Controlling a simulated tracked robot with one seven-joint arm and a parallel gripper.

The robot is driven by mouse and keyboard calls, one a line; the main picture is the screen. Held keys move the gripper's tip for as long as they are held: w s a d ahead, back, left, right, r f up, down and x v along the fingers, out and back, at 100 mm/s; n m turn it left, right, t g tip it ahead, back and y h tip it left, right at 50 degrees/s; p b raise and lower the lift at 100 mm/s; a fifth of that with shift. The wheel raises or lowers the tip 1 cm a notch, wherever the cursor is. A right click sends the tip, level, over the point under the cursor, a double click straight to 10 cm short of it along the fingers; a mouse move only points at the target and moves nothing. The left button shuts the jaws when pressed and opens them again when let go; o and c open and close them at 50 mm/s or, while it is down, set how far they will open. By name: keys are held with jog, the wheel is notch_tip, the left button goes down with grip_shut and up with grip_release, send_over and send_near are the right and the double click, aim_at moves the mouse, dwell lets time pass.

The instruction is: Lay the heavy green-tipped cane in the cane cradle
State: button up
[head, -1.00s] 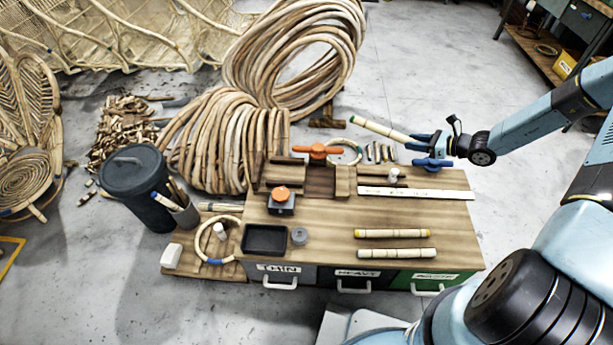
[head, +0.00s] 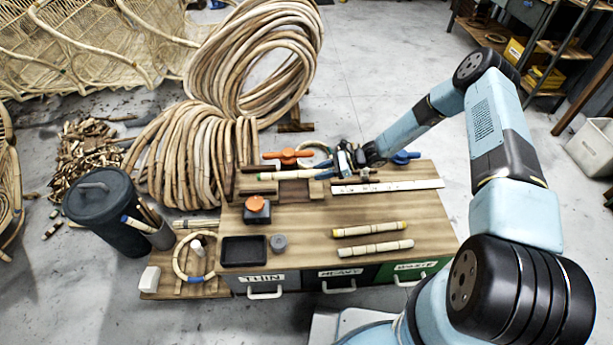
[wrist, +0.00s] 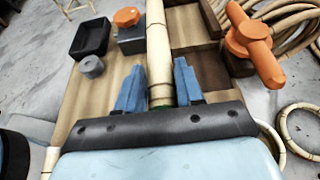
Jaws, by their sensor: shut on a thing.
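My gripper (head: 332,172) is shut on one end of a pale cane (head: 285,175). In the wrist view, the cane (wrist: 158,50) runs straight away between the two blue fingers (wrist: 160,90). The wooden blocks of what looks like the cane cradle (head: 252,187) are below and beside it; whether the cane touches them I cannot tell. The gripped end is mostly hidden by the fingers, with some green between them.
An orange clamp handle (head: 288,156) stands just behind the cane, and a blue handle (head: 403,157) to the right. An orange-topped box (head: 256,209) and black tray (head: 244,250) are in front. Two canes (head: 370,229) lie front right. The bench middle is clear.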

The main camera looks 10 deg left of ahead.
jog(key=w+a+f, duration=0.1)
jog(key=w+f, duration=0.1)
jog(key=w+a+f, duration=0.1)
jog(key=a+f, duration=0.1)
jog(key=w+a+f, duration=0.2)
jog(key=shift+w+f, duration=0.35)
jog(key=shift+w+a+f, duration=0.15)
jog(key=shift+f, duration=0.8)
jog(key=shift+w+a+f, duration=0.1)
jog(key=shift+f, duration=0.85)
jog(key=o, duration=1.1)
